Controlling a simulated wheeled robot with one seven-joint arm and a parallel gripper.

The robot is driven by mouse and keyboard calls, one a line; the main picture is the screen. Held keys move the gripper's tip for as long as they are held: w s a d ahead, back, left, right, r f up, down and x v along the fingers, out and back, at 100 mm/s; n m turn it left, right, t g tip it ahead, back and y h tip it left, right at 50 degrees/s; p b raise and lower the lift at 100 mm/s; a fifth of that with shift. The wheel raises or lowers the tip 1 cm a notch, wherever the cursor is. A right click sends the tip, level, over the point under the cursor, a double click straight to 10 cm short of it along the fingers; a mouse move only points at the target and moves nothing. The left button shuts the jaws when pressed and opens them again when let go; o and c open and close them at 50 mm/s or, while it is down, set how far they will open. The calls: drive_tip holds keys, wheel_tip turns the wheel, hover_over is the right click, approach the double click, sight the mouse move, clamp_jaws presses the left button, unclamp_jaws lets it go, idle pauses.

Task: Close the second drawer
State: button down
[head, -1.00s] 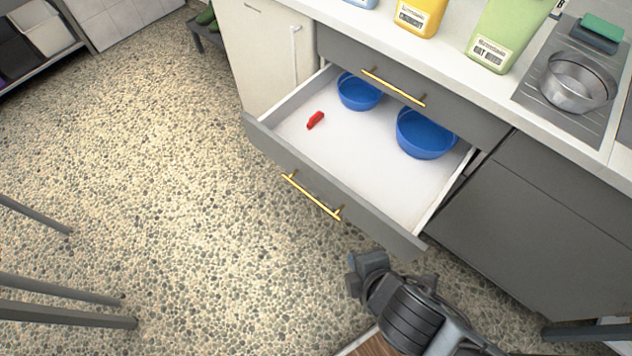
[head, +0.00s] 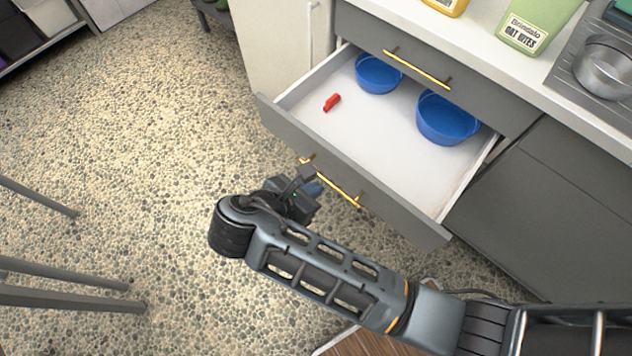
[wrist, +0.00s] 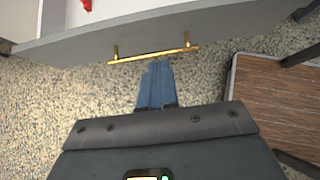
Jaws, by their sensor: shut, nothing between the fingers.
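The second drawer (head: 350,165) is pulled out below a shut top drawer (head: 455,75). Its grey front and gold bar handle (head: 340,188) face the floor side. The handle also shows in the wrist view (wrist: 150,55). My gripper (head: 316,187) is in front of the drawer front near the handle's middle, partly hidden by my arm in the head view. In the wrist view its blue fingers (wrist: 157,80) are together and empty, with their tips close to the handle. I cannot tell whether they touch it.
Two blue bowls (head: 378,74) (head: 446,118) and a small red object (head: 332,102) lie in the drawer. A counter with containers and a metal bowl (head: 606,68) is above. A wooden surface (wrist: 275,110) is at right in the wrist view. Grey legs (head: 75,290) stand left; floor between is clear.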

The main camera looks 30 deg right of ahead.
sight(348, 168)
drive_tip(key=x, duration=0.3)
drive_tip(key=r+x, duration=0.1)
drive_tip(key=x, duration=0.2)
drive_tip(key=d+x, duration=0.1)
drive_tip(key=x, duration=0.2)
drive_tip(key=shift+w+d, duration=0.25)
drive_tip(key=shift+d, duration=0.15)
drive_tip(key=shift+w+d+f, duration=0.1)
drive_tip(key=shift+w+d, duration=0.1)
drive_tip(key=shift+d, duration=0.4)
